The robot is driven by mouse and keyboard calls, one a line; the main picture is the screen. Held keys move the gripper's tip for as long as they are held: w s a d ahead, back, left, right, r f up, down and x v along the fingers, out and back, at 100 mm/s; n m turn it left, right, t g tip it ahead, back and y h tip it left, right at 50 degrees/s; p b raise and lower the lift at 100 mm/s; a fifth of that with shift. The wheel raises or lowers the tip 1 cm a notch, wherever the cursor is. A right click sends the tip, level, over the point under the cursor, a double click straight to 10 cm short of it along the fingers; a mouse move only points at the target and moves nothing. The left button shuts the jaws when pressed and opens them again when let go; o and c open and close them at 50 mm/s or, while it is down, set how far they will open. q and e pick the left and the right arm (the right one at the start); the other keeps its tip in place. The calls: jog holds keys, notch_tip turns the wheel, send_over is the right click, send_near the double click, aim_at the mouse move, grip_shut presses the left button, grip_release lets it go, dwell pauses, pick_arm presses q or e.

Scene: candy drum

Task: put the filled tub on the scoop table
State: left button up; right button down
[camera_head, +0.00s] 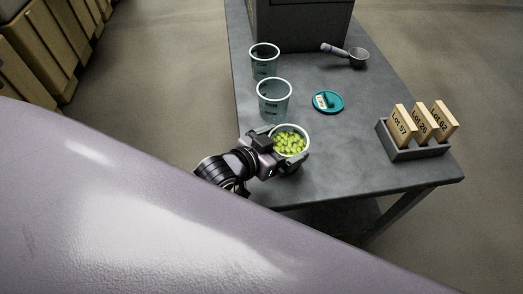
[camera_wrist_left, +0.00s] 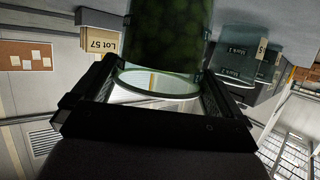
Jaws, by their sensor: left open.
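The filled tub (camera_head: 291,142), a clear cup with a pale rim and green candies in it, stands on the grey scoop table (camera_head: 345,172) near its left front edge. My left gripper (camera_head: 280,152) is at the tub, with its open fingers on either side of it. In the left wrist view, the picture is upside down and the tub (camera_wrist_left: 166,38) sits between the fingers of the gripper (camera_wrist_left: 155,88). I cannot tell whether the fingers touch its wall. My right gripper is not in view.
Two empty tubs (camera_head: 273,100) (camera_head: 264,60) stand behind the filled one. A teal lid (camera_head: 327,102) and a metal scoop (camera_head: 355,57) lie to the right. A rack (camera_head: 416,150) with lot blocks stands at the right edge. A dark box (camera_head: 300,25) is at the back.

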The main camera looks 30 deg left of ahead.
pick_arm(q)
jog(key=v, duration=1)
jog(key=shift+s+p, duration=0.2)
jog(key=shift+p, duration=0.1)
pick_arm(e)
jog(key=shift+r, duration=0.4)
pick_arm(q)
jog(key=shift+s+a+r, duration=0.1)
jog(key=shift+a, duration=0.05)
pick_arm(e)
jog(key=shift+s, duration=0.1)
